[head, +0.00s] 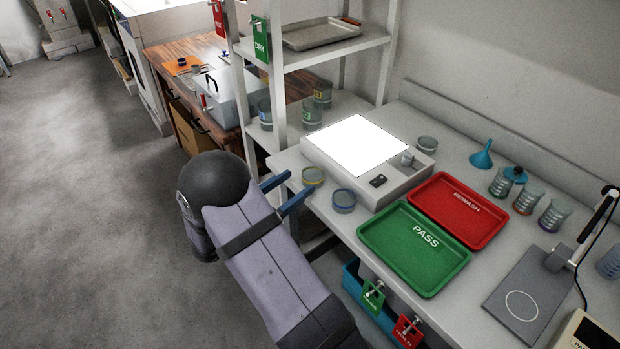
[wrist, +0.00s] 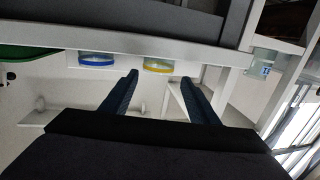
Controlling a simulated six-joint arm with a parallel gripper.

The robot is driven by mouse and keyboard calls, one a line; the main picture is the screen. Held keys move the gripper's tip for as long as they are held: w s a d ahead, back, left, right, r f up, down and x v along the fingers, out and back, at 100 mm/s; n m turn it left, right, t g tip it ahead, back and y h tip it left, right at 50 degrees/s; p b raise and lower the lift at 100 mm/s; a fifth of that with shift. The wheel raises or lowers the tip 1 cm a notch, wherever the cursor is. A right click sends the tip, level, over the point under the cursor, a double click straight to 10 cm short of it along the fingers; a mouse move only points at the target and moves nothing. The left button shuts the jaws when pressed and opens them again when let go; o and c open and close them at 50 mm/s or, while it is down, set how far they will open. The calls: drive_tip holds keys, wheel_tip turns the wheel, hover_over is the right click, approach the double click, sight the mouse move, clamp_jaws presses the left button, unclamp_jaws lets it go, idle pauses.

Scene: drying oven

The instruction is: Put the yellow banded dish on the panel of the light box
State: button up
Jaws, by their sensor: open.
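The yellow banded dish (head: 312,176) is a small clear round dish near the bench's front left edge, in front of the light box. Its yellow rim also shows in the wrist view (wrist: 158,65), in the gap beyond my fingers. The light box (head: 320,158) is a pale box with a bright white panel (head: 357,144) on top, bare in its middle. My gripper (head: 284,189) has two blue fingers, open and empty, just left of the yellow banded dish and apart from it. In the wrist view the fingers (wrist: 160,82) point towards the dish.
A blue banded dish (head: 343,200) stands close to the right of the yellow one. A green PASS tray (head: 413,262) and a red REWASH tray (head: 459,209) lie right of the light box. A small clear dish (head: 427,144) stands behind it. A shelf post (head: 279,100) rises at the left.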

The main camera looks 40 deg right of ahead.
sight(305, 180)
drive_tip(key=shift+s+f+y, duration=0.1)
drive_tip(key=shift+y, duration=0.4)
drive_tip(key=shift+p+x, duration=0.6)
drive_tip(key=shift+x, duration=3.1)
drive_tip(key=shift+s+f, duration=0.15)
drive_tip(key=c, duration=0.9)
